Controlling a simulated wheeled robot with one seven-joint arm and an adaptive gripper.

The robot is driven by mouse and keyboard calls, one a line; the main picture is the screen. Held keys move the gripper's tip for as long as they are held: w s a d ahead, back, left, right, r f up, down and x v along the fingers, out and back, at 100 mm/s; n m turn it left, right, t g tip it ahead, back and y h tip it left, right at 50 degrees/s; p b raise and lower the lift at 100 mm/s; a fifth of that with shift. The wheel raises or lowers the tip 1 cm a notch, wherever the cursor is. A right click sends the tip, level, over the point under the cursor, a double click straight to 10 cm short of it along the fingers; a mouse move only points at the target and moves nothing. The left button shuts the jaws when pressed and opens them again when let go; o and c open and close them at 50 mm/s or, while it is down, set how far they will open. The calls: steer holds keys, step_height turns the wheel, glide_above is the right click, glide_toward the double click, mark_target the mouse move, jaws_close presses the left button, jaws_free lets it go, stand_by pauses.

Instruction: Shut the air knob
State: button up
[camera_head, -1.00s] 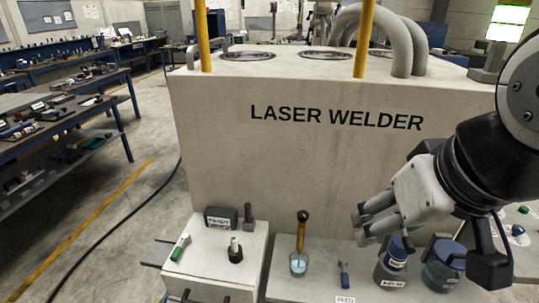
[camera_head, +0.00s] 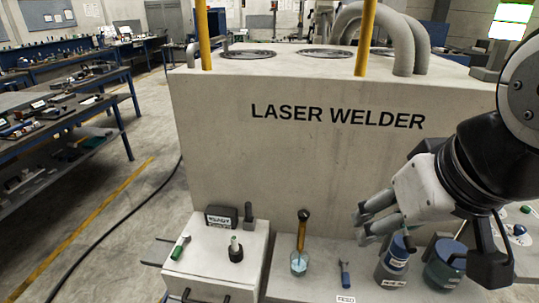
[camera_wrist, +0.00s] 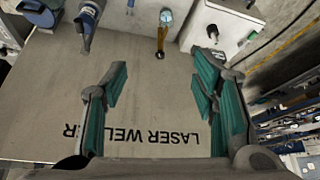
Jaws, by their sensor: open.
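No label that I can read marks the air knob, so I cannot tell which part it is. A black knob with a pale stem (camera_head: 236,250) stands on the white box at the front left; it shows in the wrist view too (camera_wrist: 212,33). A green-handled part (camera_head: 180,247) lies left of it. A yellow stick with a black ball end (camera_head: 302,230) rises from a small round pale-blue part (camera_head: 299,264) right of the box. My gripper (camera_head: 363,227) is open and empty, above the front ledge and well right of these parts. Its spread fingers show in the wrist view (camera_wrist: 160,85).
The laser welder (camera_head: 280,160) stands behind the ledge. Two yellow posts rise from the welder.

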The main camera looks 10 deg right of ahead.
steer(key=shift+w, duration=0.1)
steer(key=n+g+b, duration=0.6)
steer(key=b, duration=0.3)
glide_above(304, 213)
step_height(304, 213, down, 23)
step_height(304, 213, down, 13)
steer(key=shift+f+p, duration=0.15)
steer(key=shift+p, duration=0.15)
steer(key=c, duration=1.2)
